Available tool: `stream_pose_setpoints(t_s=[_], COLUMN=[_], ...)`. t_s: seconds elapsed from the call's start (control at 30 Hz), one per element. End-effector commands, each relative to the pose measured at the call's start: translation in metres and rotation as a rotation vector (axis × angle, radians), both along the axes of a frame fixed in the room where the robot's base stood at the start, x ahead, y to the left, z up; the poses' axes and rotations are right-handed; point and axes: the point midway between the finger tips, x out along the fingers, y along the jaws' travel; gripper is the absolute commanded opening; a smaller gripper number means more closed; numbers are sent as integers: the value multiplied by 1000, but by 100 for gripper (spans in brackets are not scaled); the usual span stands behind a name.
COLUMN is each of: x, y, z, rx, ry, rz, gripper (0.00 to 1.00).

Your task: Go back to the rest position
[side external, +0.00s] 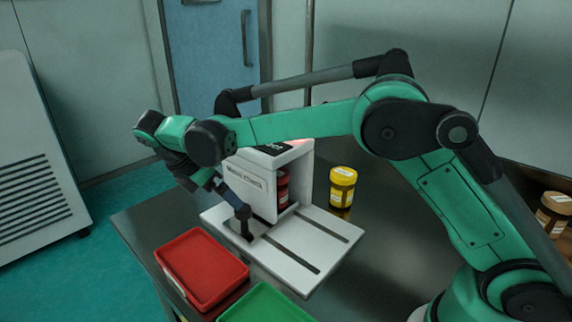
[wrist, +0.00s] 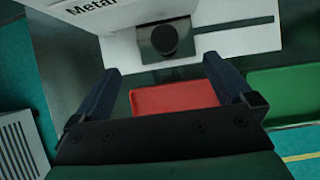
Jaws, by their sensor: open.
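My gripper (side external: 222,189) is open, close to a black knob (side external: 243,216) on the white base plate (side external: 318,238) of the metal-check machine (side external: 252,180). In the wrist view the two dark fingers of my gripper (wrist: 161,68) are spread wide with nothing between them. The knob (wrist: 165,39) shows beyond the fingertips, on a dark square slider in the plate. A red jar (side external: 283,188) stands inside the machine's opening, partly hidden by its wall. Whether a finger touches the knob is unclear.
A red tray (side external: 202,267) and a green tray (side external: 262,303) lie in front of the plate. A yellow jar (side external: 342,187) stands right of the machine on the dark table (side external: 385,236). A brown jar (side external: 553,211) is at the far right.

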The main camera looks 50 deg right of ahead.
Motion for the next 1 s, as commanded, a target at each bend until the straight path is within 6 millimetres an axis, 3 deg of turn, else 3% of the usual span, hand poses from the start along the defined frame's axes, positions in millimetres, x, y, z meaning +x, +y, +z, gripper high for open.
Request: stream_pose_setpoints(t_s=[0.27,0.57,0.73,1.0], x=[-14,-59,-96,-150], y=[-16,-33,-44,-57], z=[34,66,62,31], rx=[175,579,768,894], ry=[-332,-804,-921,-913], rz=[-234,-704,-975,-1307], gripper=[100,100,100,100])
